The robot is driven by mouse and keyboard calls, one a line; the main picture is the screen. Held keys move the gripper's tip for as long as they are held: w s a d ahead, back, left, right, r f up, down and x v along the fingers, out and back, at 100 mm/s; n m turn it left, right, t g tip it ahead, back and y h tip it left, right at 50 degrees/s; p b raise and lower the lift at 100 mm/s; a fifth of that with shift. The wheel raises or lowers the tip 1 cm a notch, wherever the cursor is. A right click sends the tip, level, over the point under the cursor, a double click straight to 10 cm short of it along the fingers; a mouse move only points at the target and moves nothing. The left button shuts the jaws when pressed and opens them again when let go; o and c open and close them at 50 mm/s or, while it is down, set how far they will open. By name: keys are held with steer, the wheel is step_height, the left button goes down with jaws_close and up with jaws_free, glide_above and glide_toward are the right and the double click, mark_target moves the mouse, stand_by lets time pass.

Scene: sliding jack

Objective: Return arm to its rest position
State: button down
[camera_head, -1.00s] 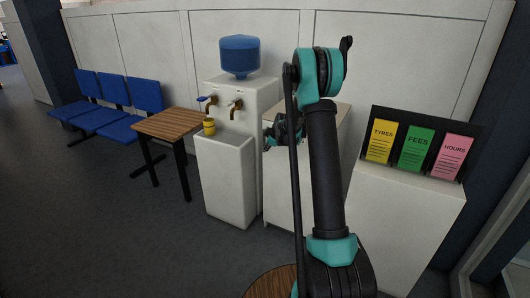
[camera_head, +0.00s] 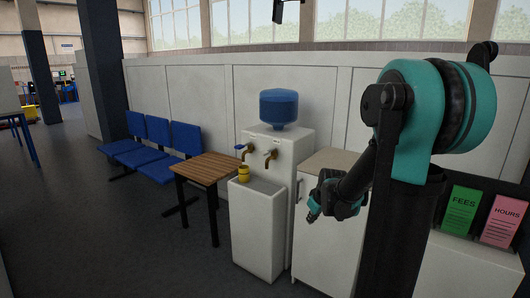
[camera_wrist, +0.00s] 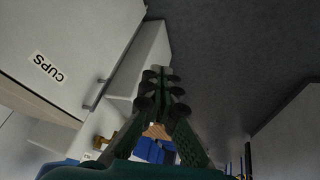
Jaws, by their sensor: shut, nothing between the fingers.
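My arm rises at the right of the head view, its teal elbow joint large in front of the wall. My gripper (camera_head: 312,212) hangs at the end of the forearm, in front of the white cabinet (camera_head: 330,245) and right of the water dispenser (camera_head: 262,220). In the wrist view my gripper (camera_wrist: 163,85) is shut, with its dark fingers together and nothing between them. The wrist view also shows the cabinet (camera_wrist: 75,35) with its "CUPS" label. My upper arm hides part of the wall and the brochure stand.
A yellow cup (camera_head: 244,173) stands on the dispenser's front ledge under a tap. A wooden table (camera_head: 205,168) and blue chairs (camera_head: 158,138) stand to the left. Brochures marked FEES (camera_head: 461,210) and HOURS (camera_head: 503,222) are at the right.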

steer(key=s+f+m, duration=0.2)
steer(key=s+m, duration=0.1)
steer(key=s, duration=0.9)
steer(key=s+d+f+m+g+h, duration=0.1)
steer(key=s+f+m, duration=0.2)
steer(key=s, duration=0.9)
steer(key=shift+d, duration=0.2)
